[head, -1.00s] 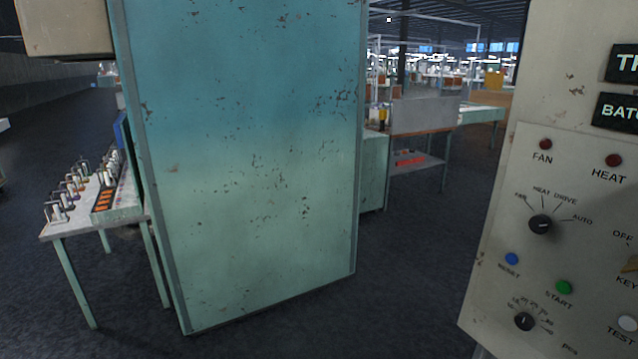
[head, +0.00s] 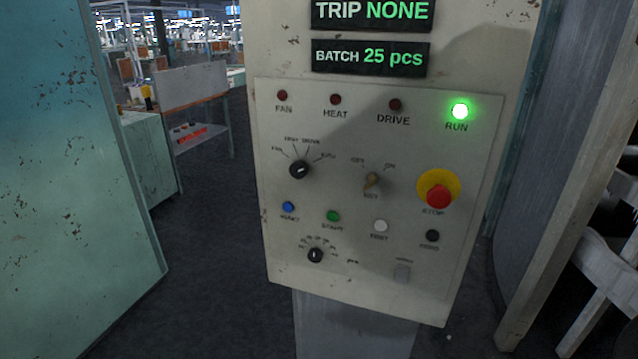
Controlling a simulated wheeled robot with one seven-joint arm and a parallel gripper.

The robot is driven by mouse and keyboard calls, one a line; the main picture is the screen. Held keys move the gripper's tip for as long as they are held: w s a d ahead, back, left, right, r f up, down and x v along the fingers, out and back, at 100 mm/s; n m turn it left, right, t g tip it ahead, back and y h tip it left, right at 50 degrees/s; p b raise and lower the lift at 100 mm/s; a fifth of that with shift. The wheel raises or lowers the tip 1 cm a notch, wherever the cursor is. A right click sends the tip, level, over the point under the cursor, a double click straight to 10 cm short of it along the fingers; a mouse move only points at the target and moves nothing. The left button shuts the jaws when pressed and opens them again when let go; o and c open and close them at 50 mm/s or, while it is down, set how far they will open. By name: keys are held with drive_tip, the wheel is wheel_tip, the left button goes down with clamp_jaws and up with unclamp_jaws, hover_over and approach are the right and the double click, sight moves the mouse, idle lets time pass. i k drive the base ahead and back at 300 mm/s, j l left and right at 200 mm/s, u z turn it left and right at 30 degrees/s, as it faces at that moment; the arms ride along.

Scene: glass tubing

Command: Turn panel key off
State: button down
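The control panel (head: 350,290) stands upright in the middle of the head view, tilted slightly in the picture. Its key switch (head: 372,181) is a small brass-coloured key in the panel's middle, labelled KEY below, with OFF at upper left and ON at upper right. The key's upper end seems to lean right, toward ON. The green RUN lamp (head: 460,111) is lit. The FAN, HEAT and DRIVE lamps are dark red. The displays read TRIP NONE and BATCH 25 pcs. My gripper is not in the view.
A red stop button (head: 438,196) on a yellow plate sits right of the key. A black selector knob (head: 300,169) is to its left, with several push buttons below. A teal cabinet (head: 70,180) stands at left, a grey-brown post (head: 570,190) at right. Dark floor lies between cabinet and panel.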

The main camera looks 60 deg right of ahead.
sight(372, 178)
drive_tip(key=z, duration=1.05)
